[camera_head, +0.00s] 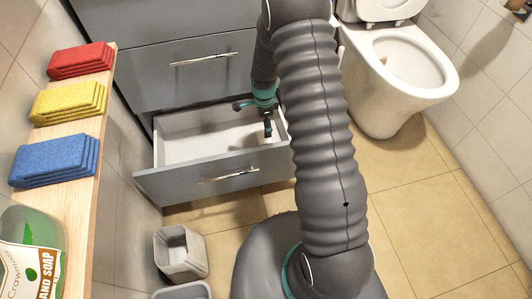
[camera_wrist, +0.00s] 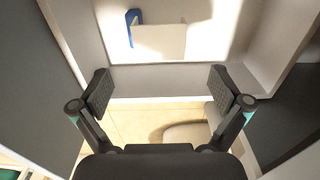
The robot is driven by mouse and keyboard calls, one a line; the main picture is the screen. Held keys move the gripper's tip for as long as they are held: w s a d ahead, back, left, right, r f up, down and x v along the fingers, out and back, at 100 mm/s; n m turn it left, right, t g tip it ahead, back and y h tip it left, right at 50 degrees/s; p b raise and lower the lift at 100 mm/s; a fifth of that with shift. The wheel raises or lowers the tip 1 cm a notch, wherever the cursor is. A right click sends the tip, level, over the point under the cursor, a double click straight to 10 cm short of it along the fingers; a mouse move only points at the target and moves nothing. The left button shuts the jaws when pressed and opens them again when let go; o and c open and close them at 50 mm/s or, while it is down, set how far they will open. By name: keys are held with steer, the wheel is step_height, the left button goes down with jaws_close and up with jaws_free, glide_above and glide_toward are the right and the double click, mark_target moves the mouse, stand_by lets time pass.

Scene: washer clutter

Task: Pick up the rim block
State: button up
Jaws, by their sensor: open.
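In the wrist view, a pale, flat-sided object with a blue end (camera_wrist: 158,38), which looks like the rim block, lies on the light floor of the open drawer (camera_wrist: 230,80). My gripper (camera_wrist: 165,88) is open, with its two fingers spread wide and nothing between them. The object is beyond the fingertips, up and slightly left in that view, and not touched. In the head view, my gripper (camera_head: 266,118) is at the right end of the open drawer (camera_head: 183,137). I cannot make out the object there; my arm hides part of the drawer's right end.
A toilet (camera_head: 395,75) stands to the right. A wooden shelf (camera_head: 82,205) at left bears red, yellow and blue sponges and a soap bottle (camera_head: 35,240). A small grey bin (camera_head: 181,252) stands on the tiled floor.

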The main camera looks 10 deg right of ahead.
steer(key=shift+a+f, duration=0.15)
steer(key=shift+f, duration=4.25)
steer(key=c, duration=1.7)
